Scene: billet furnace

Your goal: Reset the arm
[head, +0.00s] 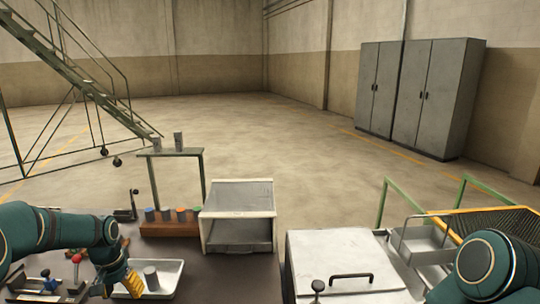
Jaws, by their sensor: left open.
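My left arm comes in from the left and bends down at the front of the dark bench. My left gripper (122,288), with yellow fingers, is open and points down at the left end of a white tray (172,281). A grey cylindrical billet (151,278) stands in the tray, just right of the fingers and apart from them. The fingertips are partly hidden by the wrist. Part of my right arm shows at the bottom right, but its gripper is out of view.
A wooden rack (170,229) holds several coloured-top cylinders. An open-fronted box (238,214) stands right of it. A small stand (171,153) holds two grey cylinders behind.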

